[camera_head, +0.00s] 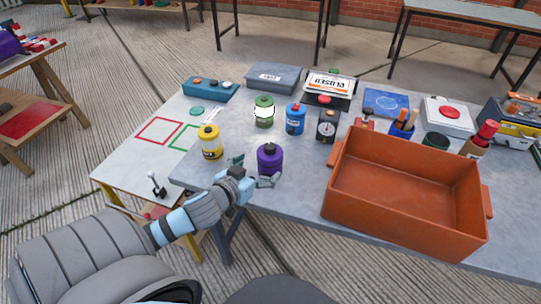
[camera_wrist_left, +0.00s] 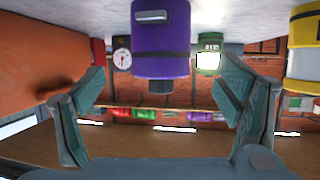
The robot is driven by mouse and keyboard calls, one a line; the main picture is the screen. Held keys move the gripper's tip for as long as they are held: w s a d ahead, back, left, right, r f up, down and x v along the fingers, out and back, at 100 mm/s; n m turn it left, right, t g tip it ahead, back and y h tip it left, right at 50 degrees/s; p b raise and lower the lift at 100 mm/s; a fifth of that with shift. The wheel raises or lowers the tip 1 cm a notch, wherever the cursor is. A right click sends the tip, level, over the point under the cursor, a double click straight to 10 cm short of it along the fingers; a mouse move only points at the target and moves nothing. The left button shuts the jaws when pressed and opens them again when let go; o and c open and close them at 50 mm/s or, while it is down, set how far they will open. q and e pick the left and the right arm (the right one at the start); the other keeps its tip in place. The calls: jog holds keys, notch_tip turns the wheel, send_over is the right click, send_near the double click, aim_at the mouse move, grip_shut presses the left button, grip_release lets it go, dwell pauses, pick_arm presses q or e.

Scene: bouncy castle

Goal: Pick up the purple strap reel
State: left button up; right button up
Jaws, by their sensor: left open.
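The purple strap reel (camera_head: 270,158) stands upright near the front edge of the grey table (camera_head: 312,208). My left gripper (camera_head: 252,171) comes in from the left, open and empty, just in front of the reel. In the left wrist view, which is upside down, the purple reel (camera_wrist_left: 161,40) sits between and beyond the two spread fingers of the left gripper (camera_wrist_left: 160,85). I cannot tell whether a finger touches it. My right gripper is not in view.
A yellow reel (camera_head: 209,142) stands to the left, with green (camera_head: 264,111) and blue (camera_head: 295,119) ones behind. A black dial device (camera_head: 327,127) is back right. A large orange crate (camera_head: 400,240) fills the table's right front.

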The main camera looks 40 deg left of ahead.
aim_at(271, 159)
pick_arm(q)
jog(key=b+x, duration=0.2)
jog(key=x, duration=0.6)
jog(key=shift+w+f, duration=0.2)
jog(key=shift+w, duration=0.05)
jog(key=shift+s+a, duration=0.1)
jog(key=c, duration=0.6)
jog(key=shift+r, duration=0.1)
jog(key=c, duration=1.1)
